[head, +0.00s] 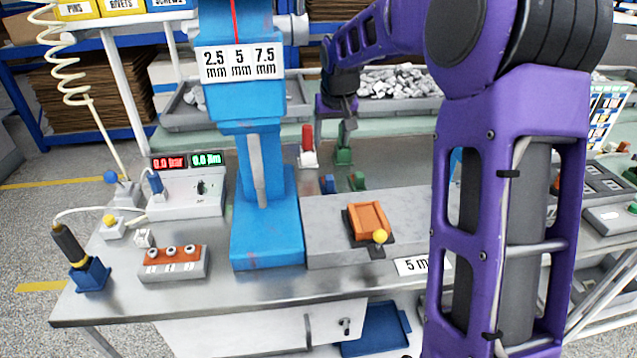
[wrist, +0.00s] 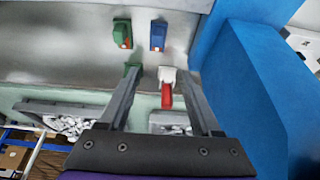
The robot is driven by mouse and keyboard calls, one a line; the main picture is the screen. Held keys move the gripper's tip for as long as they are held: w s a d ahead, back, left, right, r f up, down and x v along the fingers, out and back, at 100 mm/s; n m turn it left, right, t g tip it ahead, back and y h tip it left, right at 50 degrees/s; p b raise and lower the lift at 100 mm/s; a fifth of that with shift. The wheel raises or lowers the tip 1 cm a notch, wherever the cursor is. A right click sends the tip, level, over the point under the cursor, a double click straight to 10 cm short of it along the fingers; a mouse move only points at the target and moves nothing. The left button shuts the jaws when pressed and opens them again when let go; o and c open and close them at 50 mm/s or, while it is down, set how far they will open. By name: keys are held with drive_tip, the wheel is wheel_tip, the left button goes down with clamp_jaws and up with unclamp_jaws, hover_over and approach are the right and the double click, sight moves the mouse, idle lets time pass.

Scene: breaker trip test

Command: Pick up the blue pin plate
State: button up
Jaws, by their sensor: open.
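A small blue piece, which I take to be the blue pin plate (head: 328,184), stands on the metal table behind the grey block, just right of the blue press. In the wrist view the blue pin plate (wrist: 158,36) shows a small pale orange spot and lies beyond the fingertips. My gripper (head: 343,112) is above the back of the table, apart from the plate. In the wrist view its fingers (wrist: 162,74) are spread with nothing held between them.
A similar green piece (wrist: 122,33) is beside the blue one. A red-topped white piece (head: 308,150) and another green piece (head: 344,152) stand near the table's back edge, below the fingers. The tall blue press (head: 266,220) stands close at left. Grey bins (head: 400,105) lie behind.

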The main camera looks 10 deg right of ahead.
approach(329, 175)
drive_tip(key=x, duration=0.5)
drive_tip(key=shift+w+a+b, duration=0.1)
drive_tip(key=shift+a+b, duration=0.25)
drive_tip(key=shift+b, duration=0.05)
drive_tip(key=x, duration=0.5)
drive_tip(key=shift+d+f, duration=0.1)
drive_tip(key=shift+d, duration=0.15)
clamp_jaws()
